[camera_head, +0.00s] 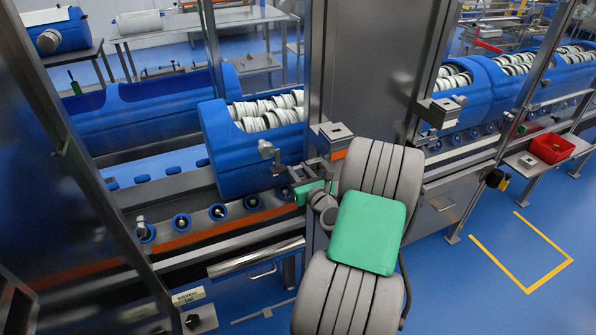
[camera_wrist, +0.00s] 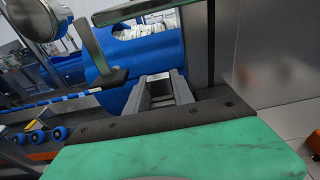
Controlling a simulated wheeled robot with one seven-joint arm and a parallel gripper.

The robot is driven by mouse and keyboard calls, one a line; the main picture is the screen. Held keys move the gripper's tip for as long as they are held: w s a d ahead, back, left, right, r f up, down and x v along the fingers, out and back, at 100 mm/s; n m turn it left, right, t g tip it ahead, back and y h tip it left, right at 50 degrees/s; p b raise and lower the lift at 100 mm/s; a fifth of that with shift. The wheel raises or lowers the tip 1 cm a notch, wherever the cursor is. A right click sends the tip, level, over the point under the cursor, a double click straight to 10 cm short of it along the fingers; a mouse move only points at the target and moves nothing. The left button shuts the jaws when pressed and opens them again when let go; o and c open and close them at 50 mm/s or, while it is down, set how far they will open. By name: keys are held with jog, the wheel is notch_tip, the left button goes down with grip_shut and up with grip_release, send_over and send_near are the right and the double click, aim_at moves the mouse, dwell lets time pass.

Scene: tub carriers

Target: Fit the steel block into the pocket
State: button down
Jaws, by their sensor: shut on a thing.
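My gripper (camera_head: 306,172) is beside the machine's front, just left of a post. The block's underside is hidden.
A blue tub with white rolls (camera_head: 230,160) stands behind my gripper. A metal post (camera_head: 365,70) is close on the right. A round-headed fitting (camera_head: 265,150) is on the left. A similar fixture (camera_head: 440,112) and a red bin (camera_head: 552,148) are farther right.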

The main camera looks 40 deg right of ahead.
jog(key=c, duration=1)
grip_release()
jog(key=shift+f, duration=0.1)
jog(key=b+v, duration=0.2)
jog(key=v, duration=0.5)
jog(key=shift+s+a, duration=0.15)
jog(key=shift+s, duration=0.2)
